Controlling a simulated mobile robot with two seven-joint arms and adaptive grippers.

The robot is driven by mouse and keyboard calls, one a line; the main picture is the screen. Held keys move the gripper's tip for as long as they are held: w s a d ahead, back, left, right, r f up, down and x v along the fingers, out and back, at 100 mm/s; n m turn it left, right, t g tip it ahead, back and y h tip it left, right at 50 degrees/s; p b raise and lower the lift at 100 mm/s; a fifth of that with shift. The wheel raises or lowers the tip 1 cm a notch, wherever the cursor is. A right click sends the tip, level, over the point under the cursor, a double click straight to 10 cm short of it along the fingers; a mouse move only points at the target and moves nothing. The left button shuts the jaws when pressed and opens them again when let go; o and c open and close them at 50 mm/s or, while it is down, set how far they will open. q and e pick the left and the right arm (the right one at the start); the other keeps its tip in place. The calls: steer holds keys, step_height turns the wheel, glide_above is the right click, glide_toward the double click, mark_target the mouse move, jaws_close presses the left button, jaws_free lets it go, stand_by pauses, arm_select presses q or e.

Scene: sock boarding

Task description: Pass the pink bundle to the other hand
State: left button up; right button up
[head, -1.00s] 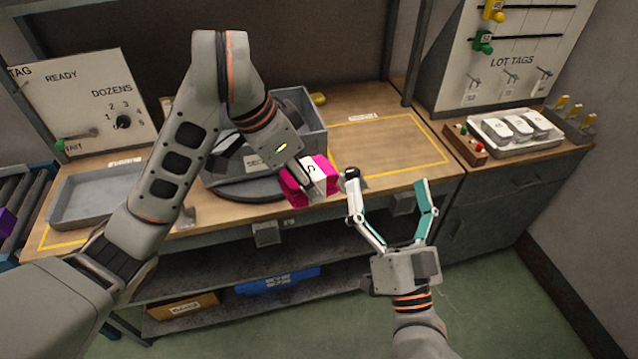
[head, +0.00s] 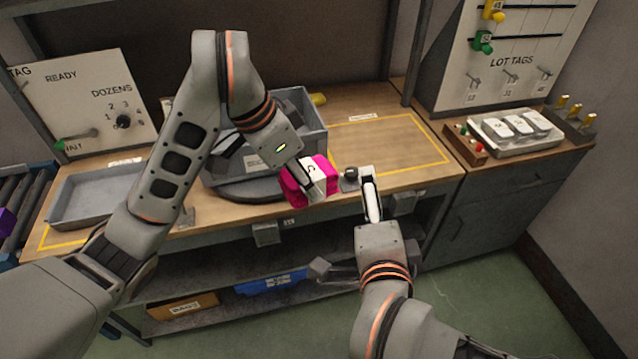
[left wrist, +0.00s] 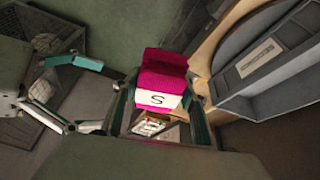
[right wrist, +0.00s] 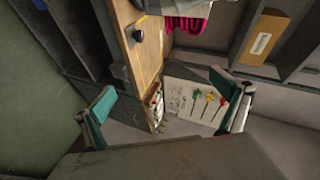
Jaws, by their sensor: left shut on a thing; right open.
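The pink bundle (head: 296,191) has a white band marked S and is held above the bench's front edge. My left gripper (head: 308,180) is shut on it. In the left wrist view the bundle (left wrist: 162,85) sits between the two fingers. My right gripper (head: 370,190) is open and empty, just right of the bundle and apart from it. In the right wrist view its fingers are spread wide (right wrist: 168,115), and part of the bundle (right wrist: 185,25) shows at the top. One right finger is hard to make out in the head view.
A grey bin (head: 308,124) stands on a round turntable (head: 240,190) behind the bundle. A small dark knob (head: 350,174) sits on the bench edge near my right gripper. A grey tray (head: 62,208) lies at left. The yellow-outlined bench area (head: 385,145) is clear.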

steer(key=s+a+f+n+g+y, duration=0.2)
steer(key=s+a+n+g+y, duration=0.1)
steer(key=s+a+n, duration=0.15)
steer(key=n+y, duration=0.1)
steer(key=n, duration=1.3)
glide_toward(326, 176)
steer(key=shift+a, duration=1.65)
steer(key=shift+x, duration=5.95)
steer(key=shift+r, duration=0.1)
